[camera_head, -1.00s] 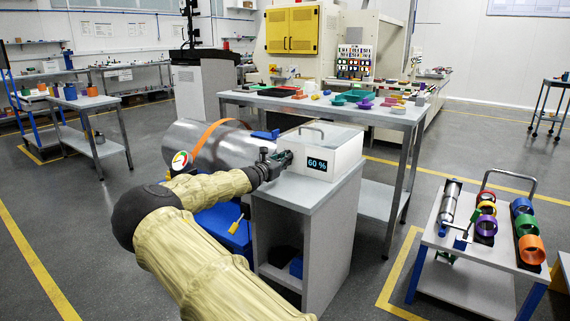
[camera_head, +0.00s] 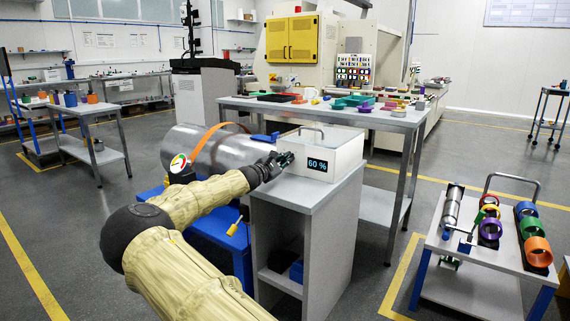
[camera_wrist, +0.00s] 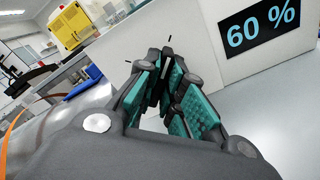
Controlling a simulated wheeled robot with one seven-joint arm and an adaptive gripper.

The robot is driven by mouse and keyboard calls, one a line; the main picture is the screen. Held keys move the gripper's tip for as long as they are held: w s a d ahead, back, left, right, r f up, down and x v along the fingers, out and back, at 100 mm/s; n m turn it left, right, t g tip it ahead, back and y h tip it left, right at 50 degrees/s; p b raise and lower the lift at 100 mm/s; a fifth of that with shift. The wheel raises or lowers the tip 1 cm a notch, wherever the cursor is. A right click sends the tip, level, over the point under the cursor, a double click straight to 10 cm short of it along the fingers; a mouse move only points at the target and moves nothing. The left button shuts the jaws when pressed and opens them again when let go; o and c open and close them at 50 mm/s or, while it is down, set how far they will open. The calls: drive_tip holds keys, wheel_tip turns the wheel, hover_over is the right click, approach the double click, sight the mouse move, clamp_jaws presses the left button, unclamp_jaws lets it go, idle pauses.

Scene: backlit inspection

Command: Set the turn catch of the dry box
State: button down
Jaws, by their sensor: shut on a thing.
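The dry box (camera_head: 342,150) is a white box with a top handle and a dark display reading 60 %. It sits on a grey cabinet, and its display (camera_wrist: 258,26) also shows at the right of the wrist view. My gripper (camera_head: 286,159) is at the box's front face, left of the display. In the wrist view my gripper (camera_wrist: 166,72) has its teal-padded fingers closed in on a small dark part, apparently the turn catch, mostly hidden between them. Two short black marks (camera_wrist: 168,38) show on the white face around the fingertips. The catch's exact angle cannot be told.
A big metal cylinder (camera_head: 210,150) with an orange strap lies left of the box, with a gauge (camera_head: 179,163) near my arm. The grey cabinet (camera_head: 302,195) is below. A bench (camera_head: 385,116) with coloured parts stands behind, and a cart (camera_head: 480,248) with rings at right.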

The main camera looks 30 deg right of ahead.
drive_tip(key=shift+f, duration=0.1)
idle(0.3)
drive_tip(key=c, duration=1.5)
unclamp_jaws()
drive_tip(key=shift+c, duration=0.2)
drive_tip(key=shift+s, duration=0.15)
drive_tip(key=shift+s+a, duration=0.35)
drive_tip(key=shift+a, duration=0.9)
drive_tip(key=shift+v, duration=4.65)
